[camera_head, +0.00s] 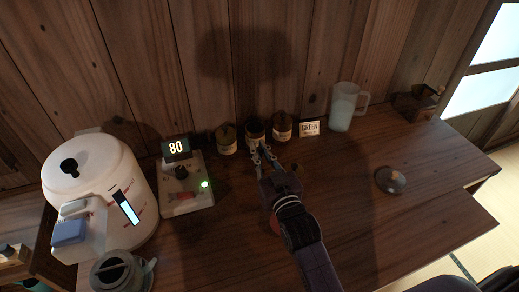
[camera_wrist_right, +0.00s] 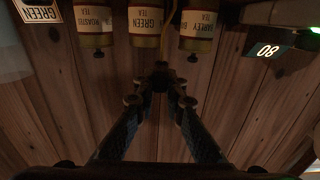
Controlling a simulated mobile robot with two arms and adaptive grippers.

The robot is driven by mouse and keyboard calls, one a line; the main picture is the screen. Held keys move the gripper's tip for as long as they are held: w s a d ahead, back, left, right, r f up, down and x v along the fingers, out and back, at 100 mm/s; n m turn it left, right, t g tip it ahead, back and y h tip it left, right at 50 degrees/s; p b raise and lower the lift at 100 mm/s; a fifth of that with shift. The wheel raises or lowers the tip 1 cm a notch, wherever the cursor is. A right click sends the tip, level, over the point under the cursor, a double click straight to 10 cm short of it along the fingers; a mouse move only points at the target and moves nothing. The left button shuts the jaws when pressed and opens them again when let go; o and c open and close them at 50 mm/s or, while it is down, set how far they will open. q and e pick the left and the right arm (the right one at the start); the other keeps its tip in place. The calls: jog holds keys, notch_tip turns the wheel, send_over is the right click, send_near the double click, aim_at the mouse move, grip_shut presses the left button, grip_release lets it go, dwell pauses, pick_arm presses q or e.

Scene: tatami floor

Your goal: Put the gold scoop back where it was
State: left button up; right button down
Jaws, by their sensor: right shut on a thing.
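My right gripper (camera_head: 262,150) is just in front of the middle tea jar (camera_head: 255,128). In the right wrist view its fingertips (camera_wrist_right: 160,78) close together on a small dark thing that I cannot make out clearly. Past them stands the jar labelled GREEN TEA (camera_wrist_right: 147,18), between the BARLEY TEA jar (camera_wrist_right: 198,22) and the ROASTED TEA jar (camera_wrist_right: 95,20); this view is upside down. Whether the fingers touch the middle jar I cannot tell. My left gripper is not in view.
A white water boiler (camera_head: 95,180) and a control box (camera_head: 187,190) with a display reading 80 stand at left. A small GREEN sign (camera_head: 310,128), a frosted pitcher (camera_head: 343,108) and a wooden holder (camera_head: 415,103) stand at right. A round glassy piece (camera_head: 390,180) lies on open tabletop.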

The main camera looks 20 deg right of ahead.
jog(key=c, duration=2)
grip_release()
jog(key=shift+r, duration=0.15)
jog(key=s+b, duration=0.1)
jog(key=s, duration=1.1)
jog(key=shift+d, duration=0.2)
jog(key=shift+r, duration=0.1)
